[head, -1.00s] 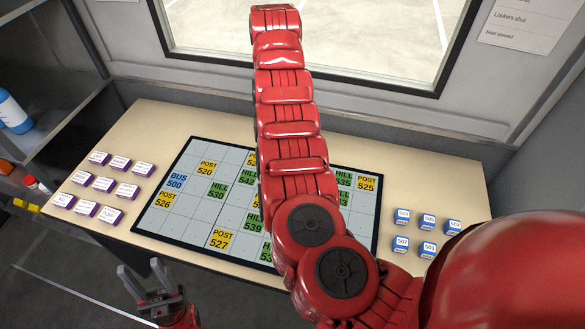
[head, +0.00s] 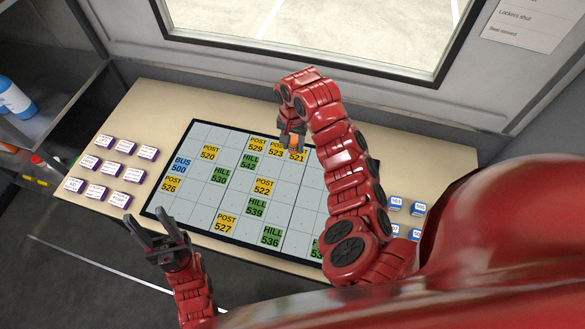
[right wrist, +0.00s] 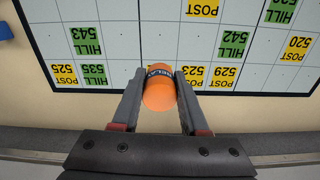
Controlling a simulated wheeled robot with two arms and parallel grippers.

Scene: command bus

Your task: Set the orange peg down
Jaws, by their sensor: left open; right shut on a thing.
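The orange peg (right wrist: 158,95), with a dark band reading RELAY, is between the fingers of my right gripper (right wrist: 159,78), which is shut on it. In the head view the peg (head: 293,147) shows as a small orange patch below my right gripper (head: 291,141), by the far edge of the grid board (head: 290,214), near tiles 523 and 521. I cannot tell whether the peg touches the board. My left gripper (head: 145,216) is open and empty, in front of the board's near left corner.
The board carries yellow POST, green HILL and blue BUS tiles. White-topped purple blocks (head: 118,172) stand on the table (head: 160,100) left of it. Blue blocks (head: 396,203) stand right of it, partly hidden by my right arm. A wall with a window (head: 320,30) rises behind.

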